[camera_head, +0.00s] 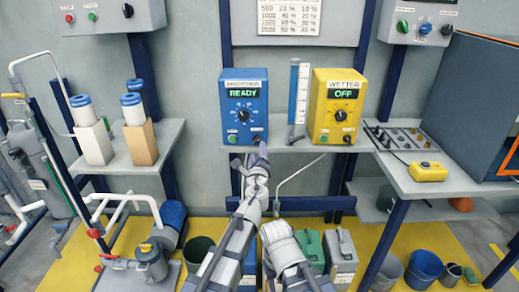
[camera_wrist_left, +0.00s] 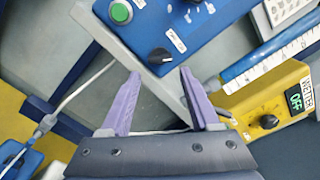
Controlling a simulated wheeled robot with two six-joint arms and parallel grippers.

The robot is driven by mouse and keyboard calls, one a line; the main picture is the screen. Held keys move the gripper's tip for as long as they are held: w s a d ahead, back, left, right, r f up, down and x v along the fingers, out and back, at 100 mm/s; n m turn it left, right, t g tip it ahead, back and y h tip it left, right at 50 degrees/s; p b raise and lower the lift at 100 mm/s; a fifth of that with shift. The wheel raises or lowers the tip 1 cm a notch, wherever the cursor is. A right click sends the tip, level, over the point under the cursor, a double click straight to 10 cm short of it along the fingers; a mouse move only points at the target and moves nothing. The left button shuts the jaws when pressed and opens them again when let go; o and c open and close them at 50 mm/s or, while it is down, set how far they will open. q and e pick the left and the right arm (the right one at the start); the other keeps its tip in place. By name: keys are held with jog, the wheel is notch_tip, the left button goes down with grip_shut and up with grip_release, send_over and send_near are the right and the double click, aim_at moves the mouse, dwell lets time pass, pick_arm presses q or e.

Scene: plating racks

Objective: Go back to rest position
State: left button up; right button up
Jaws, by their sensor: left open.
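My left gripper (camera_head: 250,157) is in front of the shelf's front edge, just below the blue control box (camera_head: 245,85). Its two purple fingers stand apart with nothing between them. In the left wrist view the open fingers (camera_wrist_left: 159,75) point toward the shelf edge below the blue box, which has a green button and a black knob. Whether a fingertip touches the shelf edge cannot be told. Part of my other arm (camera_head: 284,248) shows beside the left forearm at the bottom centre. The right gripper's fingers do not show.
The blue box reads READY. The yellow box (camera_head: 336,105) reads OFF, with a ruler-marked column (camera_head: 299,92) between them. Blue-capped bottles (camera_head: 136,138) stand on the left shelf. A side table (camera_head: 447,186) at right holds a small yellow box (camera_head: 428,171). Buckets (camera_head: 424,268) stand below.

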pick_arm(q)
jog(key=shift+s, duration=1.05)
